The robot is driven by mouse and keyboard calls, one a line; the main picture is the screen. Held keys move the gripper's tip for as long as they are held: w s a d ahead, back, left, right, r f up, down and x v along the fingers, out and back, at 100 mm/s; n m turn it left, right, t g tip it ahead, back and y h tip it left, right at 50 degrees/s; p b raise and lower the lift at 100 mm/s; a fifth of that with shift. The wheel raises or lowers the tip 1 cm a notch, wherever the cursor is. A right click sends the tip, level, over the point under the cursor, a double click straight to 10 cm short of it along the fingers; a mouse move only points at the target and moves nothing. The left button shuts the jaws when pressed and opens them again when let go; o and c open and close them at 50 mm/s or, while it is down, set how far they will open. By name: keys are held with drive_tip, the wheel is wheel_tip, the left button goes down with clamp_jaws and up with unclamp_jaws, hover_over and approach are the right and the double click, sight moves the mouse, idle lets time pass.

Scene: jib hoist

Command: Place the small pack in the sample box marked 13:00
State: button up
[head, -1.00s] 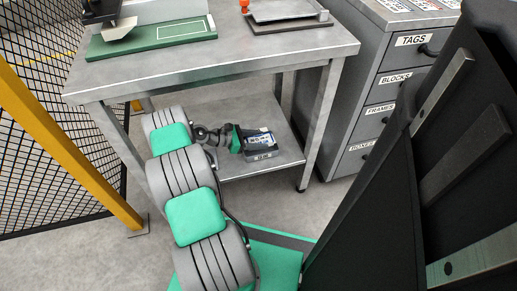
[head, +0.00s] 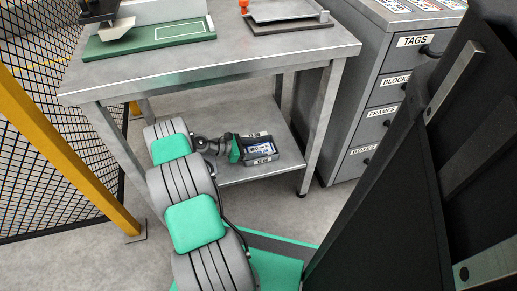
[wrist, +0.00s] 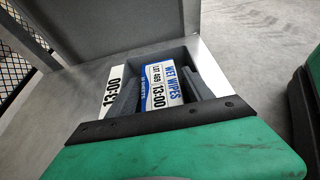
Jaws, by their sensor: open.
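The small pack (wrist: 165,86) is white and blue, with "WET WIPES", "LOT 469" and "13:00" on it. The sample box (wrist: 108,98) is grey with a white label on its left rim reading 13:00. In the wrist view the pack lies within the box's walls, between the two dark fingers of my gripper (wrist: 165,88). The fingers are apart and reach down into the box. Whether the pack touches the box floor is hidden. In the head view my gripper (head: 243,149) is at the box (head: 262,160) on the lower shelf, with the pack (head: 257,146) showing there.
The lower shelf (head: 225,110) lies under the workbench top (head: 230,55), between its legs. A drawer cabinet (head: 345,150) stands to the right. A yellow post (head: 70,135) and mesh fence are at the left. A dark panel fills the right foreground.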

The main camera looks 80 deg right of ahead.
drive_tip(key=p+v, duration=0.1)
drive_tip(key=v, duration=0.6)
drive_tip(key=shift+w+p, duration=0.25)
drive_tip(key=shift+p, duration=0.15)
drive_tip(key=shift+s, duration=0.1)
